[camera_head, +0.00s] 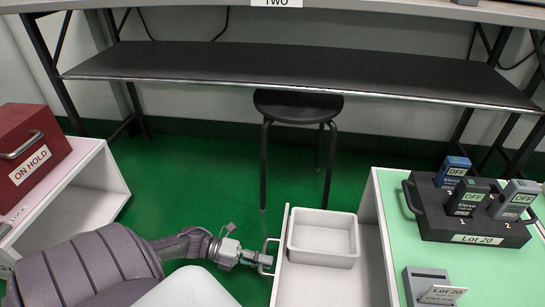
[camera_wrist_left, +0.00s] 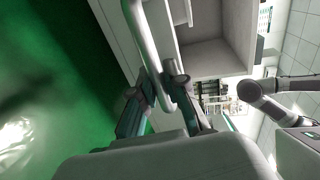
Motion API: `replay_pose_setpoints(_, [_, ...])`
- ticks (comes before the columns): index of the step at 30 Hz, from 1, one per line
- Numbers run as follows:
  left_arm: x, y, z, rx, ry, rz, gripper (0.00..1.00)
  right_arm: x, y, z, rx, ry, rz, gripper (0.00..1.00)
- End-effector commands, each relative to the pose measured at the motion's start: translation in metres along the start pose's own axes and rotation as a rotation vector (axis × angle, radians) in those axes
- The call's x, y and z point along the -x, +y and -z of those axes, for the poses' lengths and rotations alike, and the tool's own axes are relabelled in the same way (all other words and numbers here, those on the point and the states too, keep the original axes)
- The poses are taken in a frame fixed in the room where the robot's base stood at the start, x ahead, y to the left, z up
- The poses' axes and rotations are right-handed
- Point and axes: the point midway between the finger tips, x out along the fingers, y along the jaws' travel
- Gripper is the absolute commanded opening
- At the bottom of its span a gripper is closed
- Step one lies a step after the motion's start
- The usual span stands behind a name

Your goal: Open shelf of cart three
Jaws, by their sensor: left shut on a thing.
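The pull-out shelf (camera_head: 325,285) juts from the left side of the white cart with a light green top (camera_head: 385,195). No cart number is readable. A white bin (camera_head: 322,254) sits on the shelf. My left gripper (camera_head: 264,261) is shut on the metal handle (camera_head: 267,247) at the shelf's front panel. In the left wrist view, my left gripper's fingers (camera_wrist_left: 172,92) close around the handle bar (camera_wrist_left: 143,38). My right gripper is not in view.
A red "ON HOLD" box (camera_head: 30,150) is on a white cart at left. A black stool (camera_head: 298,104) stands behind. Green floor (camera_head: 200,175) is clear between.

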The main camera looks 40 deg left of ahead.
Motion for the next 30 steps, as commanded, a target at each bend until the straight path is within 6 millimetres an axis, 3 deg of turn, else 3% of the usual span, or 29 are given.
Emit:
replay_pose_setpoints(11, [0.002, 0.001, 0.0, 0.0, 0.001, -0.001, 0.0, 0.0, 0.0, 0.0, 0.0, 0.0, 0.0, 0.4])
replay_pose_setpoints(12, [0.002, 0.001, 0.0, 0.0, 0.001, -0.001, 0.14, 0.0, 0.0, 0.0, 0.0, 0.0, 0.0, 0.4])
replay_pose_setpoints(17, [0.002, 0.001, 0.0, 0.0, 0.001, -0.001, 0.39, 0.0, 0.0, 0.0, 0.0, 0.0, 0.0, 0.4])
replay_pose_setpoints(26, [0.003, 0.001, 0.0, 0.001, 0.0, -0.001, 0.39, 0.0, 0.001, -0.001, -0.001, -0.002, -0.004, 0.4])
replay_pose_setpoints(30, [0.016, 0.002, 0.0, 0.002, -0.001, -0.005, 0.39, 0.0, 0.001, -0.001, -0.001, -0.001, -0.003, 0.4])
